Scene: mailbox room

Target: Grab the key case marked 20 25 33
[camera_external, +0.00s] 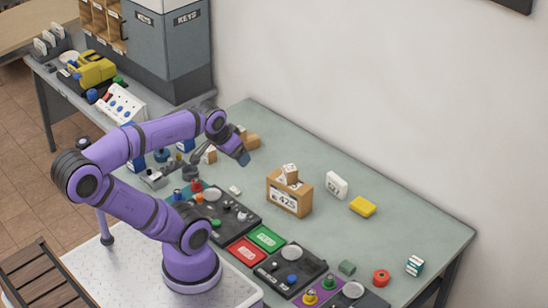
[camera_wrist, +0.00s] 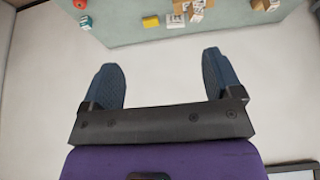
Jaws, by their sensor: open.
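No marking 20 25 33 is readable in either view, so I cannot tell which thing is the key case. A white block with dark marks (camera_external: 336,186) stands on the green table and also shows in the wrist view (camera_wrist: 174,20). A small white and teal box (camera_external: 415,265) is near the table's right end; it also shows in the wrist view (camera_wrist: 86,22). Several white pieces stand in a dark rack (camera_external: 45,42) at the far left. My gripper (camera_external: 243,157) is above the table's back left part. In the wrist view my gripper (camera_wrist: 162,62) is open and empty.
A cardboard box (camera_external: 289,198) with a smaller box on top stands mid-table, and a yellow block (camera_external: 363,207) lies to its right. A red roll (camera_external: 381,278) is at the front right. Dark trays and red and green pads line the front edge. A grey cabinet (camera_external: 172,50) stands behind.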

